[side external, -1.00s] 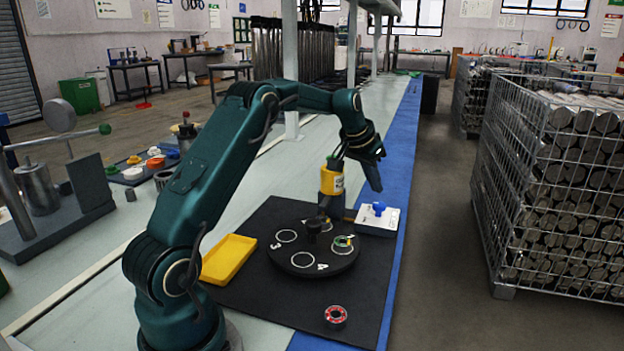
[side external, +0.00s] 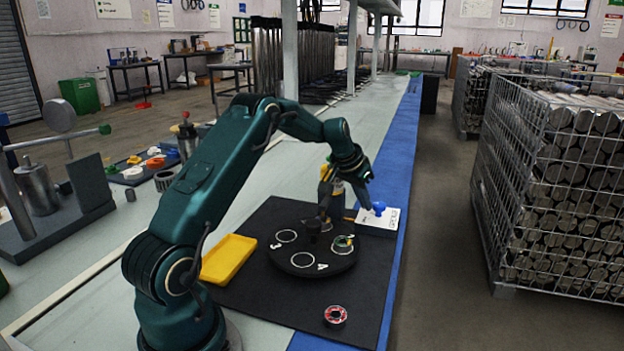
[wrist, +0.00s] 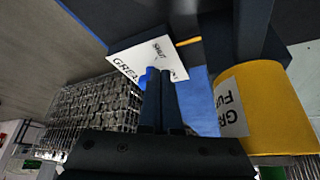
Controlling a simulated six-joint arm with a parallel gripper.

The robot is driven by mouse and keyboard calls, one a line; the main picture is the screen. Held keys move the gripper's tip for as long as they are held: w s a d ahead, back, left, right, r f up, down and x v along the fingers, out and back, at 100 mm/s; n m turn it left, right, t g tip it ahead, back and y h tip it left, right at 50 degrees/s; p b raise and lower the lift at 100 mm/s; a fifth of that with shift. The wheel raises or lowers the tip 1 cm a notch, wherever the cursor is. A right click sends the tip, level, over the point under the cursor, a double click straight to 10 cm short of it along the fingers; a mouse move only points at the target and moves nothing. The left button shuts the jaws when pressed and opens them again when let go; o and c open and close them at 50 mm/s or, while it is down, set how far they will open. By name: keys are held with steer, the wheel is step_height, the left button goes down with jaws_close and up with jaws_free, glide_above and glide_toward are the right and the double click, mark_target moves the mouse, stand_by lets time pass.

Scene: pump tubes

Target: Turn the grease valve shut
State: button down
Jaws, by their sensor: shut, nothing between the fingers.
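The grease valve is a blue knob (side external: 378,208) on a white labelled box (side external: 388,222) at the mat's right back corner. In the wrist view the white label (wrist: 150,58) faces the camera, with a bit of the blue knob (wrist: 151,76) showing behind my fingertips. My gripper (side external: 368,203) is shut and empty, its tips at or just beside the knob. In the wrist view my gripper (wrist: 158,75) has its two fingers together. I cannot tell whether the fingertips touch the knob.
A yellow grease container (wrist: 262,110) stands close beside the fingers. A round black turntable (side external: 310,262) with marked rings is on the black mat (side external: 262,308). A wire cage (side external: 550,200) stands to the right.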

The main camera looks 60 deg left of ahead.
steer(key=shift+w+f, duration=0.15)
steer(key=shift+w, duration=0.2)
stand_by(0.7)
steer(key=shift+d, duration=0.65)
steer(key=shift+w+d, duration=0.1)
steer(key=shift+d, duration=0.1)
steer(key=shift+w+d, duration=0.2)
steer(key=shift+d, duration=0.05)
stand_by(0.4)
steer(key=shift+s+d, duration=0.2)
steer(key=shift+s, duration=0.15)
step_height(320, 180, up, 6)
stand_by(0.6)
